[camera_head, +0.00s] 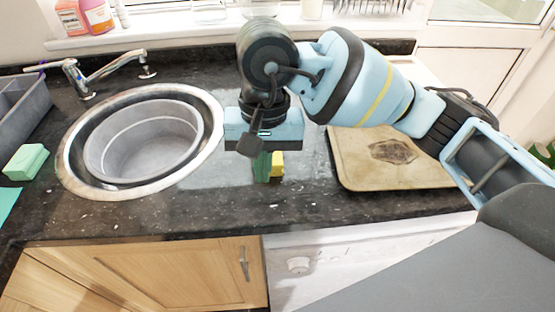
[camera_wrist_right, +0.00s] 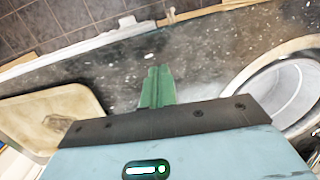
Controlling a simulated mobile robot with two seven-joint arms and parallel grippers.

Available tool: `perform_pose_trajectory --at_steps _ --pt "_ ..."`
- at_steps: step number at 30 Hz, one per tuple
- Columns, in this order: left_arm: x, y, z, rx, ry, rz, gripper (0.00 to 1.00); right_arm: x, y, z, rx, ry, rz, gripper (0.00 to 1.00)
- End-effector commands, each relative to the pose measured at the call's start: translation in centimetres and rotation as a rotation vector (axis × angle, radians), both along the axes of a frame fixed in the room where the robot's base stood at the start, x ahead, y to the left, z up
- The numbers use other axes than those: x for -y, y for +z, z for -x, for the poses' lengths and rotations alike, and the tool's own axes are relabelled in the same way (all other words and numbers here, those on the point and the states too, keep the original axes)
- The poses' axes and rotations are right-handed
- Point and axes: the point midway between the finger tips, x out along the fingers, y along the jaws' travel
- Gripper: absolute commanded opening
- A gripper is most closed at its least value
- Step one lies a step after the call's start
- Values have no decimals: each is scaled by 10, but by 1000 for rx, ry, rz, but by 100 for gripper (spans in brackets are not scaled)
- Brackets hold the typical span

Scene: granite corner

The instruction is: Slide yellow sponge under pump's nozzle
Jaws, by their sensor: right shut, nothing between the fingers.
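A small yellow sponge (camera_head: 278,165) shows on the dark granite counter, just right of my right gripper's fingertips in the head view. Part of it is hidden behind the gripper. My right gripper (camera_head: 262,168) points down over the counter right of the sink. Its green fingers are shut together with nothing between them; they also show in the right wrist view (camera_wrist_right: 157,88). I cannot make out the sponge in the right wrist view. I cannot tell whether the fingers touch the sponge. I cannot clearly identify the pump or its nozzle. My left gripper is not in view.
A round sink (camera_head: 150,148) with a tap (camera_head: 78,78) lies left of my gripper. A tan board (camera_head: 385,175) lies to the right. A green sponge (camera_head: 25,162) and a grey rack (camera_head: 22,108) are at far left. Pink bottles (camera_head: 97,15) stand on the windowsill.

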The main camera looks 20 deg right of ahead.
Motion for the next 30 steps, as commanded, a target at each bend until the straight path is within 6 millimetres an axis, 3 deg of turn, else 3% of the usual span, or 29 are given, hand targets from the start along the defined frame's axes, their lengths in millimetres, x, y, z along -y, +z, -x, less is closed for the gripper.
perform_pose_trajectory --at_steps 4,14,30 --pt "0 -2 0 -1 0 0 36 16 10 -11 62 20 81 0" --pt "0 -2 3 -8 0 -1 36 18 3 -12 67 20 91 0" --pt "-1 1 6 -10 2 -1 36 17 -91 -11 64 19 89 0"
